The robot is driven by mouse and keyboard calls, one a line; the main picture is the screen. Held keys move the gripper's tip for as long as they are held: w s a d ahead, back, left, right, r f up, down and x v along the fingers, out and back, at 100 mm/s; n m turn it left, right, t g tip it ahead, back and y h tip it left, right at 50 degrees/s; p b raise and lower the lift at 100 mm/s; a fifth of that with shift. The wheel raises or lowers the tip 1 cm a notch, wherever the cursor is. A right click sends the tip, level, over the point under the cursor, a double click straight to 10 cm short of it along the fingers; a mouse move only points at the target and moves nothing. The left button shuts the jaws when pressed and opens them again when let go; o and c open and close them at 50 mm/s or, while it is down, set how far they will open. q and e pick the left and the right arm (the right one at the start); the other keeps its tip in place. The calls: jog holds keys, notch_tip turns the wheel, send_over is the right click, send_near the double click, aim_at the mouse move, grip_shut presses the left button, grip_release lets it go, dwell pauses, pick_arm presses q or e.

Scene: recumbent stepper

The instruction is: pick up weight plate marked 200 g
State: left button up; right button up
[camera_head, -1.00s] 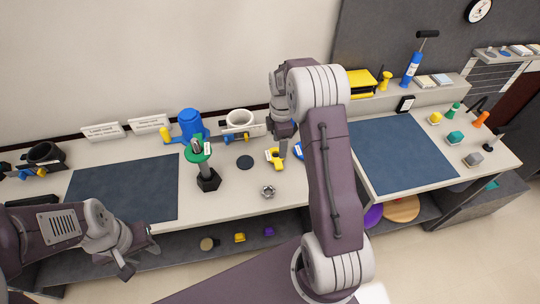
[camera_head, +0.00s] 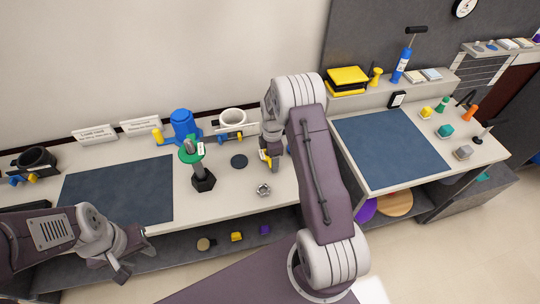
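A yellow notched plate (camera_head: 264,157) lies on the left worktop and is now mostly hidden by my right gripper (camera_head: 271,160), which points down at it. I cannot tell whether the gripper touches it or how its fingers stand. A green ring plate (camera_head: 190,154) with a small white label sits at the top of a dark post with a black hexagonal base (camera_head: 203,181). A flat dark disc (camera_head: 239,161) lies between them. No 200 g marking is readable. My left gripper (camera_head: 137,259) is open and empty, low in front of the left worktop.
A metal nut (camera_head: 264,190) lies in front of the yellow plate. A blue motor-like part (camera_head: 184,125) and a white ring holder (camera_head: 233,120) stand behind. Dark mats (camera_head: 118,189) cover parts of both worktops. The right worktop's mat (camera_head: 390,148) is clear.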

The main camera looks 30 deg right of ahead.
jog(key=shift+w+d, duration=0.1)
jog(key=c, duration=0.4)
jog(key=shift+r, duration=0.1)
jog(key=c, duration=0.9)
jog(key=shift+r, duration=0.1)
jog(key=shift+r, duration=0.25)
jog(key=r, duration=0.2)
jog(key=d+r, duration=0.1)
jog(key=r, duration=0.1)
jog(key=shift+s, duration=0.4)
jog(key=s+d+r, duration=0.4)
jog(key=d, duration=0.1)
jog(key=s+d+r, duration=0.2)
jog(key=d, duration=0.1)
jog(key=shift+d+r+b, duration=0.15)
jog(key=shift+d+b, duration=0.05)
jog(key=shift+b, duration=0.2)
